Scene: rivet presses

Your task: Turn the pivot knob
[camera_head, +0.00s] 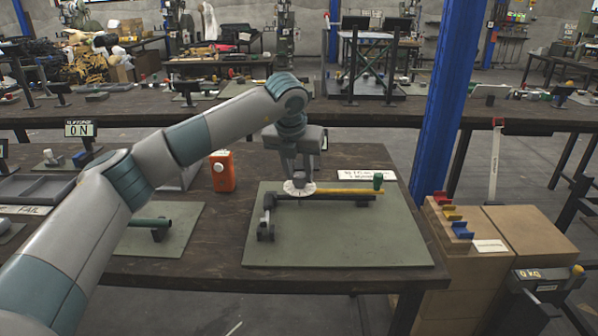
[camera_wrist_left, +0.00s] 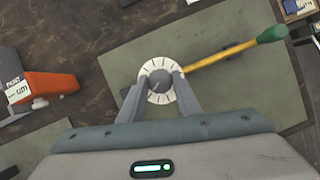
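The pivot knob (camera_wrist_left: 160,80) is a small grey knob on a white round dial with dark tick marks. In the head view the dial (camera_head: 299,188) sits at the left end of a yellow lever (camera_head: 340,191) with a green grip (camera_head: 378,181), on a dark metal stand (camera_head: 267,222). My left gripper (camera_head: 298,172) points down right over the knob. In the left wrist view its fingers (camera_wrist_left: 160,84) stand apart, one on each side of the knob. I see no clear contact between fingertips and knob. My right gripper is in neither view.
A green-grey mat (camera_head: 350,245) lies under the lever. An orange box (camera_head: 222,171) stands left of it, beside a second mat (camera_head: 165,240) with another tool. A white label (camera_head: 366,175) lies behind the lever. A blue post (camera_head: 448,100) and cardboard boxes (camera_head: 540,232) are at the right.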

